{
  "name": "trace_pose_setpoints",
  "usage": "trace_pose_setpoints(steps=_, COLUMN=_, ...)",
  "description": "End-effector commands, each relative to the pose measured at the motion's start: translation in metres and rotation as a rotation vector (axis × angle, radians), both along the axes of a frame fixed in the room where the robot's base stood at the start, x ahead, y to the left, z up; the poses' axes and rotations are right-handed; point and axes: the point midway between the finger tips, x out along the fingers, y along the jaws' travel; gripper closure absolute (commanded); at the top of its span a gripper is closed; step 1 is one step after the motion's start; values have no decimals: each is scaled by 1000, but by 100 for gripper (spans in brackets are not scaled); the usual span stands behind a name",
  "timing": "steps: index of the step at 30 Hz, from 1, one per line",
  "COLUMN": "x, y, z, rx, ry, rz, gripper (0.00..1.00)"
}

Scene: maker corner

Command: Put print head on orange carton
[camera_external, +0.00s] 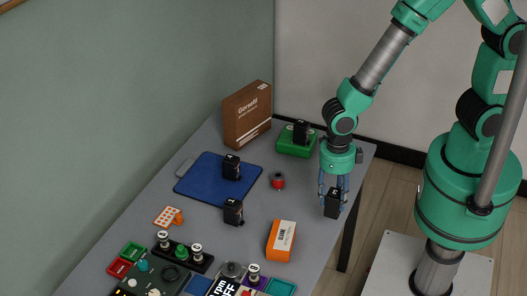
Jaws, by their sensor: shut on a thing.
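My gripper (334,194) points down near the right edge of the table and is shut on a black print head (333,204) with a small white mark. The orange carton (274,240), with a white label on top, lies on the table to the lower left of the gripper, apart from it. Its top is bare. Similar black print heads show on the blue mat (205,190), on the grey table and on the green box (290,149). I cannot tell exactly how high the held one is.
A brown box (246,115) stands at the back of the grey table (190,223). A red round item (277,181) lies between the mat and my gripper. An orange-and-white piece (168,216), small trays and a control panel (222,287) fill the front left.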

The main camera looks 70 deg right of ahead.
Motion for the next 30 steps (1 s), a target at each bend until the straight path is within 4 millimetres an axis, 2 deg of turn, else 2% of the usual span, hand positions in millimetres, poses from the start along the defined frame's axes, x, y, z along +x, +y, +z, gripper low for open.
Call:
trace_pose_setpoints(steps=4, x=-2, y=7, z=1, rx=-1, ry=-2, rz=25, gripper=90)
trace_pose_setpoints(steps=19, x=2, y=11, z=0, rx=-1, ry=-3, rz=26, gripper=90)
trace_pose_setpoints(steps=23, x=12, y=18, z=-1, rx=0, ry=-4, rz=26, gripper=90)
trace_pose_setpoints(steps=30, x=44, y=42, z=-6, rx=0, ry=-4, rz=26, gripper=90)
